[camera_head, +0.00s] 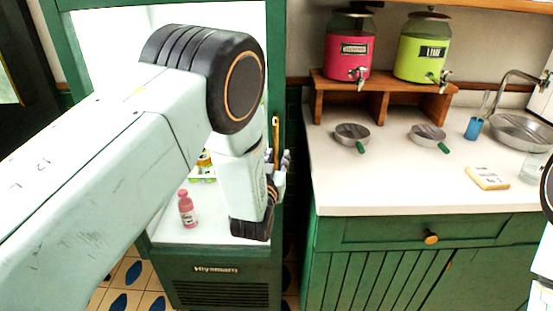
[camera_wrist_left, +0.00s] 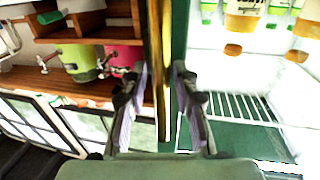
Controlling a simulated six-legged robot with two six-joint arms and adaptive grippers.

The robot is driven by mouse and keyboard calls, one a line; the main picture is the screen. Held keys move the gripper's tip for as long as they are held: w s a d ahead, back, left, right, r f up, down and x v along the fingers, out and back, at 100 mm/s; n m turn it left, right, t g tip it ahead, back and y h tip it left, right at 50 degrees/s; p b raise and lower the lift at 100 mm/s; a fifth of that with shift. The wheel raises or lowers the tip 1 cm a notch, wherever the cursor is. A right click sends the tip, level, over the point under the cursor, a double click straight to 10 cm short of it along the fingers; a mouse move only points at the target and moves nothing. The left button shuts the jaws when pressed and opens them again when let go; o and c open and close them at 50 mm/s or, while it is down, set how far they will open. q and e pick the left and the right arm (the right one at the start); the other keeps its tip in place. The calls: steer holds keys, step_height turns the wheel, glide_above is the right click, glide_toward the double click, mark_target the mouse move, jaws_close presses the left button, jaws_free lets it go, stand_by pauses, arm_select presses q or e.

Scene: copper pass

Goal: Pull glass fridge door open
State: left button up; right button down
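The green-framed glass fridge (camera_head: 221,270) stands on the left in the head view, its bright white inside showing; its door looks shut. The upright brass door handle (camera_head: 276,140) is at the frame's right side, and in the wrist view the handle (camera_wrist_left: 161,75) runs down between my fingers. My left gripper (camera_head: 284,165) is at the lower part of this handle, mostly hidden behind my wrist. In the left wrist view the left gripper (camera_wrist_left: 160,85) is open, one finger on each side of the handle, with gaps showing. My right gripper is out of view.
A pink bottle (camera_head: 187,208) stands inside the fridge. Right of it is a green counter (camera_head: 400,195) with pans, a sponge, a blue cup and a sink. Pink (camera_head: 348,48) and lime (camera_head: 421,48) dispensers stand on a wooden shelf. Tiled floor shows at lower left.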

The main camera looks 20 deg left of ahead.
arm_select(q)
steer(key=shift+a, duration=0.3)
steer(key=shift+c, duration=1.4)
steer(key=shift+d+r, duration=0.1)
steer(key=shift+d, duration=0.3)
jaws_close()
steer(key=shift+a, duration=0.25)
steer(key=shift+d, duration=0.1)
steer(key=shift+s, duration=0.1)
